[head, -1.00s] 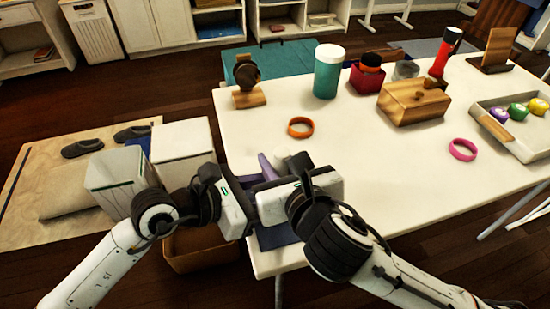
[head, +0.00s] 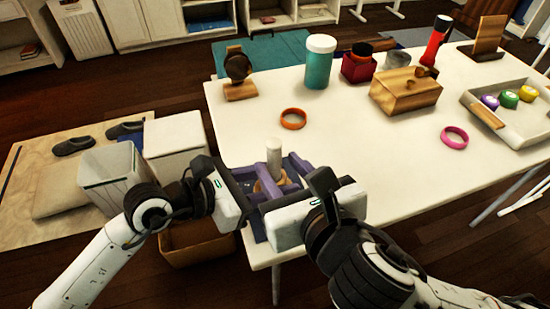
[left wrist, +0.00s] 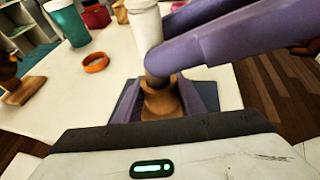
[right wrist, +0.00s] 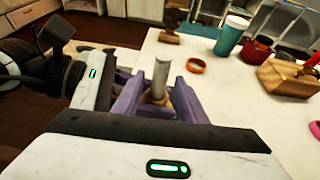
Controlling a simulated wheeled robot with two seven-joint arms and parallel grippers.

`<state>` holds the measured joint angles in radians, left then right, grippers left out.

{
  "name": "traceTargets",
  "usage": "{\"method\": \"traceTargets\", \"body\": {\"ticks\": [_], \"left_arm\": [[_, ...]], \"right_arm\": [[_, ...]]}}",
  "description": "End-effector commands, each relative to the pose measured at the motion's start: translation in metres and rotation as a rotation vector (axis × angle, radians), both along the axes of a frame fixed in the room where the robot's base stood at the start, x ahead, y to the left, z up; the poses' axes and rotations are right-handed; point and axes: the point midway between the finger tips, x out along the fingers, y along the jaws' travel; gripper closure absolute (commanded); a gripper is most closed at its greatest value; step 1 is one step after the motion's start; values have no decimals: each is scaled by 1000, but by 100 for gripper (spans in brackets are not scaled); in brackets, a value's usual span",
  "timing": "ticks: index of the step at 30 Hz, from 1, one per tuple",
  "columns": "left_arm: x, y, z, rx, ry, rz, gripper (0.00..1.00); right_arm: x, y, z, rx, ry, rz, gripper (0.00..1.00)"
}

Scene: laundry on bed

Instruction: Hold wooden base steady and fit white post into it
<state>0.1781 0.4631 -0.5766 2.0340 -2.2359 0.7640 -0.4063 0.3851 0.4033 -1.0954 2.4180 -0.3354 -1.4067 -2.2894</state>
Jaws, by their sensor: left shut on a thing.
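The white post (head: 274,158) stands upright at the near left corner of the table, above the wooden base (left wrist: 162,101). It also shows in the right wrist view (right wrist: 161,76). My left gripper (head: 258,187) is shut on the wooden base, with its purple fingers on either side low down. My right gripper (right wrist: 159,92) is open, its purple fingers on both sides of the post with visible gaps.
The dark blue mat (left wrist: 209,78) lies under the base. An orange ring (head: 293,118), a headphone stand (head: 240,90) and a teal jar (head: 320,65) stand behind. A wooden box (head: 405,95), a pink ring (head: 454,137) and a tray (head: 535,140) are to the right. The middle table is clear.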

Motion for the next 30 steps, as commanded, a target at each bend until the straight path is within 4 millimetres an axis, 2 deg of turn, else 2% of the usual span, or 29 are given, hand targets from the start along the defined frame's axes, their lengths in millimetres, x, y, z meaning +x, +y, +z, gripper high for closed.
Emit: {"method": "traceTargets", "body": {"ticks": [11, 12, 15, 25, 30], "left_arm": [[-1, 1, -4, 7, 8, -2, 88], [-1, 1, -5, 8, 8, -2, 59], [-1, 1, -5, 8, 8, -2, 42], [-3, 2, -4, 8, 9, -3, 42], [-13, 19, 4, 9, 7, -1, 42]], "right_arm": [[-2, -1, 0, -1, 1, -1, 61], [-2, -1, 0, -1, 1, -1, 61], [-2, -1, 0, -1, 1, -1, 61], [-2, -1, 0, 0, 0, -1, 61], [-2, -1, 0, 0, 0, -1, 61]]}}
